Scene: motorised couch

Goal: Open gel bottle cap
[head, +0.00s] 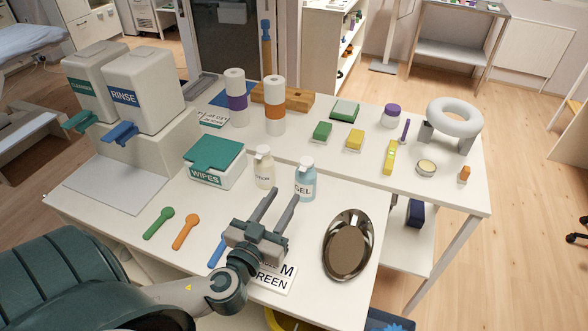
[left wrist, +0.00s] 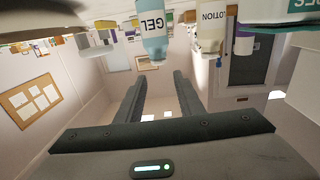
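The gel bottle (head: 305,186) is light blue with a white label reading GEL and a white cap (head: 306,162). It stands upright on the front table. In the left wrist view, which is upside down, the gel bottle (left wrist: 151,36) is above the fingertips, with its cap (left wrist: 157,63) pointing down. My left gripper (head: 283,195) reaches in from the front left, fingers apart and empty, just short of the bottle. The fingers also show apart in the left wrist view (left wrist: 160,76). My right gripper is not in view.
A lotion bottle (head: 264,170) stands just left of the gel bottle, and a wipes box (head: 216,160) is further left. A metal bowl (head: 348,244) lies to the right. Green (head: 159,223) and orange (head: 186,232) spoons lie at the left. A raised shelf is behind.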

